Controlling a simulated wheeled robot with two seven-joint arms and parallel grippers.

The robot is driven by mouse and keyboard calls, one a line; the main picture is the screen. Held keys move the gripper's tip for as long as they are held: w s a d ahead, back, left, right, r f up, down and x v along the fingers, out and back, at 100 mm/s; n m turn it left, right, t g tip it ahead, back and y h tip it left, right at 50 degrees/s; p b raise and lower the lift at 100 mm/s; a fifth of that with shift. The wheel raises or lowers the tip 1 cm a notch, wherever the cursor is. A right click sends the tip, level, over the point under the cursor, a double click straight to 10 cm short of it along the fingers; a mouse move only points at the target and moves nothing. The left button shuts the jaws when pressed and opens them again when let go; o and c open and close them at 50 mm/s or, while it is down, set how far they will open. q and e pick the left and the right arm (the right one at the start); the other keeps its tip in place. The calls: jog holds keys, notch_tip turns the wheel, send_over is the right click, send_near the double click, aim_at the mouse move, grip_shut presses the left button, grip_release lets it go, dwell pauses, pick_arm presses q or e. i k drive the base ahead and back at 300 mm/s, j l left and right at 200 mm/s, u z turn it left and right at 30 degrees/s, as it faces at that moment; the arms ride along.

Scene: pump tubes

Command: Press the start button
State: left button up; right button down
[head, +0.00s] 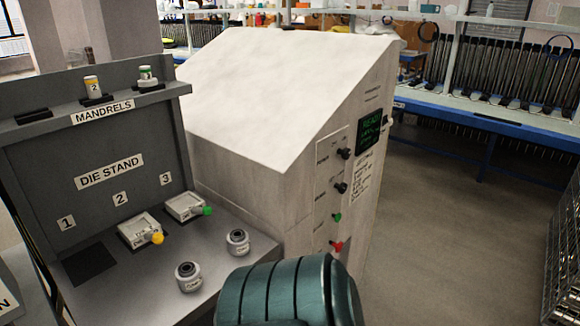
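A large white machine (290,90) with a sloped top stands in the middle. Its front panel faces right and carries a small green button (337,217), with a red button (337,246) below it. Two black knobs (341,188) sit above the green button. A small dark screen (370,130) with green text is at the panel's upper right. The panel labels are too small to read surely, so I cannot tell by lettering which button is start. Neither gripper is in view; a teal ribbed part of my arm fills the bottom centre, below and left of the buttons.
At left is a grey die stand (90,145) with numbered places and a mandrel shelf. Two white blocks with yellow (138,230) and green (184,206) knobs and two small round parts (188,277) sit on its top. Open floor (450,220) lies right; a wire cage (564,260) stands at the right edge.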

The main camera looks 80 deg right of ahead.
aim_at(338, 216)
jog(key=z, duration=3)
